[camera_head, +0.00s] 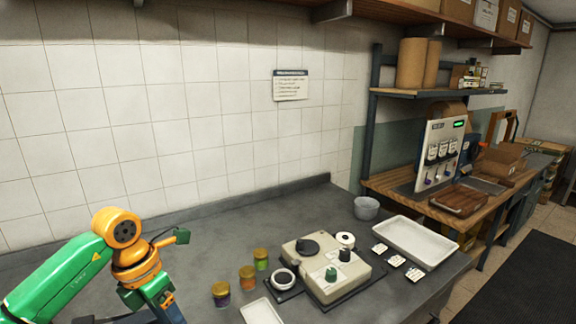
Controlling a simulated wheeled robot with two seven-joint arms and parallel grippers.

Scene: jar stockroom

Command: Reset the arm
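My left arm (118,250), green and orange, comes in from the lower left over the counter. It bends at an orange joint and runs down out of the bottom edge, so I see no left fingertips. My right arm and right gripper do not show. Several small jars with yellowish lids (247,278) stand in a slanting row on the grey counter, right of my arm and apart from it.
A beige device with dark knobs (333,276) stands right of the jars. A white tray (412,241), a grey pot (366,208) and small white cards (396,261) lie beyond it. A pale tray (262,311) is at the front. The counter's back left is mostly clear.

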